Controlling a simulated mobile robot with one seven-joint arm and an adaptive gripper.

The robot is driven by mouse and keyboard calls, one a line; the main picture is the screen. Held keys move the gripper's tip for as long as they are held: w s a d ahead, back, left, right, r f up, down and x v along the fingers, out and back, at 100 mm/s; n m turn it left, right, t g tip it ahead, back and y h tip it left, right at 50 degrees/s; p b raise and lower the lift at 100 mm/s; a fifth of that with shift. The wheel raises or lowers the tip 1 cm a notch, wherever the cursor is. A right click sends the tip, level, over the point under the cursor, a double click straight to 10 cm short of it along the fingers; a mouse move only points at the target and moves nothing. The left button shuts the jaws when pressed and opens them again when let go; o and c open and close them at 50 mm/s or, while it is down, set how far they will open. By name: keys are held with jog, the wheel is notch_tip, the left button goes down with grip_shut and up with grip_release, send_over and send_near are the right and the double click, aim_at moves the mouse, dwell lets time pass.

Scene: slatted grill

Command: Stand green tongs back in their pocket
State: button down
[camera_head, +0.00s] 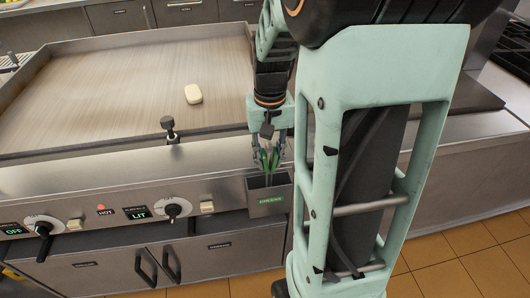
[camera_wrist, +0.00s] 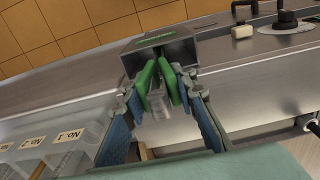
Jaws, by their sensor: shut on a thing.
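The green tongs (camera_head: 265,158) are upright in my gripper (camera_head: 267,150), directly over the steel pocket (camera_head: 269,203) marked GREENS on the grill's front. In the wrist view, my gripper (camera_wrist: 162,95) is shut on the tongs, with one finger outside each green arm (camera_wrist: 145,77). The tongs' far ends meet the opening of the pocket (camera_wrist: 160,50) in that view. How deep the ends reach inside it is hidden.
A pale block (camera_head: 193,93) lies on the flat griddle plate (camera_head: 120,85). A black-topped knob (camera_head: 169,127) stands at the griddle's front edge. Control knobs (camera_head: 174,209) line the panel left of the pocket. Clear bins with labels (camera_wrist: 45,145) show in the wrist view.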

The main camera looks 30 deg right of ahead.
notch_tip(320, 180, down, 3)
jog(key=shift+r+b, duration=0.2)
jog(key=shift+b, duration=0.7)
jog(key=c, duration=1.5)
grip_release()
